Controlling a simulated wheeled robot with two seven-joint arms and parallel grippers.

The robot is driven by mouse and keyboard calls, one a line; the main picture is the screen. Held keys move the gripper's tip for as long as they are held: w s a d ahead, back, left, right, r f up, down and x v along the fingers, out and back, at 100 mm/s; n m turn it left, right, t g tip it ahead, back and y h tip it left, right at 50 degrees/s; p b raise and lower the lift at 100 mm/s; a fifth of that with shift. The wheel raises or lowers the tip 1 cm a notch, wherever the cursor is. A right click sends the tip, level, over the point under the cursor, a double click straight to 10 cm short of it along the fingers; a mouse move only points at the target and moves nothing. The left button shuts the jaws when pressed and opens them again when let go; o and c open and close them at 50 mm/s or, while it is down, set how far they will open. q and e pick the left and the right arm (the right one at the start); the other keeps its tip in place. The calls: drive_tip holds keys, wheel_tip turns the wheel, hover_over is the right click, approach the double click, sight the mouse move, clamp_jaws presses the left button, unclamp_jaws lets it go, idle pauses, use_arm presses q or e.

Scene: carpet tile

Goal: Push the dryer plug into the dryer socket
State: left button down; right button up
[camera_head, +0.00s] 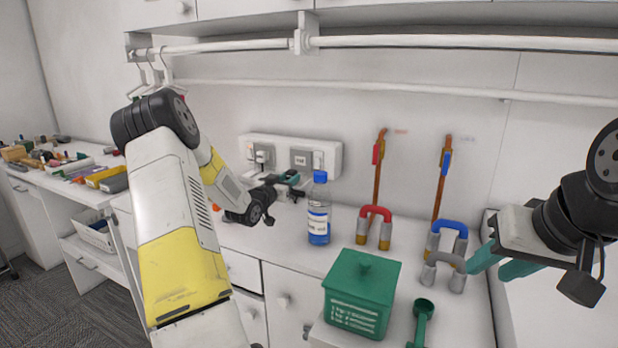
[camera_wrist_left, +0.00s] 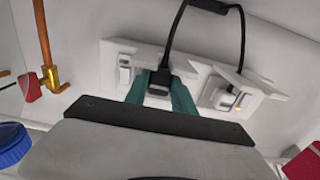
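The white wall socket panel (camera_head: 330,158) is on the back wall; it also shows in the left wrist view (camera_wrist_left: 118,50). My left gripper (camera_head: 289,179) is in front of its right part. In the left wrist view, its teal fingers (camera_wrist_left: 158,95) are closed on the sides of a black plug (camera_wrist_left: 158,80) with a black cable. The plug points at the panel; its front end is hidden, so I cannot tell whether it is inserted. The socket (camera_head: 300,158) in the panel's right half is above the gripper. My right gripper (camera_head: 502,264) is open and empty at the right.
Another plug (camera_wrist_left: 227,96) sits in the panel beside a lit orange light. A blue-capped bottle (camera_head: 319,215) stands close to the right of my left gripper. A green box (camera_head: 361,290), red (camera_head: 374,226) and blue (camera_head: 446,240) horseshoe-shaped pieces and a green scoop (camera_head: 421,320) are further right.

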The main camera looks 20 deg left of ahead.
sight(300, 161)
use_arm(q)
drive_tip(key=shift+r, duration=0.15)
drive_tip(key=shift+r, duration=1.55)
drive_tip(key=shift+w, duration=0.1)
drive_tip(key=shift+w+d, duration=0.15)
drive_tip(key=shift+w, duration=0.75)
drive_tip(key=shift+w+d, duration=0.1)
drive_tip(key=shift+w, duration=0.8)
drive_tip(key=shift+w+d, duration=0.1)
drive_tip(key=shift+w, duration=0.45)
idle(0.5)
drive_tip(key=c, duration=1)
unclamp_jaws()
drive_tip(key=shift+o, duration=0.2)
